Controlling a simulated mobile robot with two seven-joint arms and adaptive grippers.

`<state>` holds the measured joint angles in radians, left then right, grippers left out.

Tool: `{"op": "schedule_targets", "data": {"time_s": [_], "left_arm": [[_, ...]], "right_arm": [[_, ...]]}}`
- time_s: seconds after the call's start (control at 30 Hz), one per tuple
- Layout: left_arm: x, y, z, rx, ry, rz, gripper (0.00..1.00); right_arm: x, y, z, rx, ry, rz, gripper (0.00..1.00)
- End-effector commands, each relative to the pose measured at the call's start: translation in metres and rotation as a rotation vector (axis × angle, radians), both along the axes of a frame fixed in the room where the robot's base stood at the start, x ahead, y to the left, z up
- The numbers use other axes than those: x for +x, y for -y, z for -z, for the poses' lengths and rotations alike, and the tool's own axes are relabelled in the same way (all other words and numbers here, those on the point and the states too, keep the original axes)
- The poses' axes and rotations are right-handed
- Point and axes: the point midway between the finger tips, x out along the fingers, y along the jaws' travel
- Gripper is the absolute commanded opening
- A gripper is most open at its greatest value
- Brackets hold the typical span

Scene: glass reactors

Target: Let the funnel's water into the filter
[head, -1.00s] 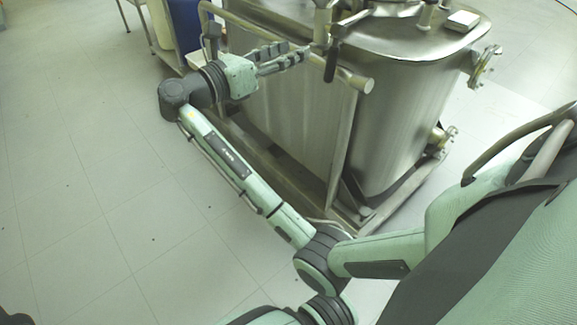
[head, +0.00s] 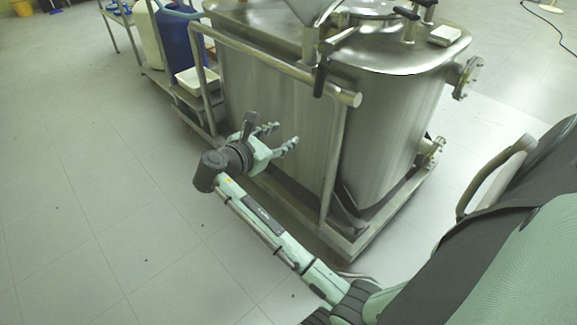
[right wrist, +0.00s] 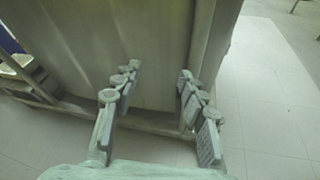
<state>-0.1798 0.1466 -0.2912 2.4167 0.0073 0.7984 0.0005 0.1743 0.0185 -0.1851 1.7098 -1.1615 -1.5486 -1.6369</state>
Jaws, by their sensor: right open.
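The metal funnel (head: 312,8) is at the top edge of the head view, above the steel vessel, cut off by the frame. Its stem goes down behind the front rail. A black handle (head: 320,80) hangs downward below the stem, beside the rail. The large steel vessel (head: 385,125), which may be the filter, stands under it. My right gripper (head: 287,134) is open and empty, low in front of the vessel's side, well below the handle and apart from it. The right wrist view shows its spread fingers (right wrist: 158,72) with nothing between them. My left gripper is not in view.
A tubular rail (head: 270,62) runs along the vessel's front, on a wheeled frame (head: 345,245). A blue container (head: 183,40) and a white tray (head: 195,80) stand on a trolley at the left. The floor (head: 90,190) at the left is clear.

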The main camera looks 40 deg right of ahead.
Motion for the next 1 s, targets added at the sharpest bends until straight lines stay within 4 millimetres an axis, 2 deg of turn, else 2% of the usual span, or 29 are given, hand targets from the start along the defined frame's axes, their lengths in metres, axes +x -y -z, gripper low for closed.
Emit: {"op": "schedule_targets", "data": {"time_s": [0.1,0.6,0.8,1.0], "left_arm": [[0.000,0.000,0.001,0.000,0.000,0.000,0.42],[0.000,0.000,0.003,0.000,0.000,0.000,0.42],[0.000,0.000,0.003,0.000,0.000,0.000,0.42],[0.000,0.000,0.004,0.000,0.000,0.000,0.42]], "right_arm": [[-0.006,-0.001,0.025,0.069,0.042,-0.001,0.42],[-0.037,-0.012,0.119,0.389,0.227,0.062,0.42],[-0.050,-0.018,0.147,0.497,0.287,0.107,0.42],[-0.057,-0.021,0.161,0.555,0.319,0.135,0.42]]}}
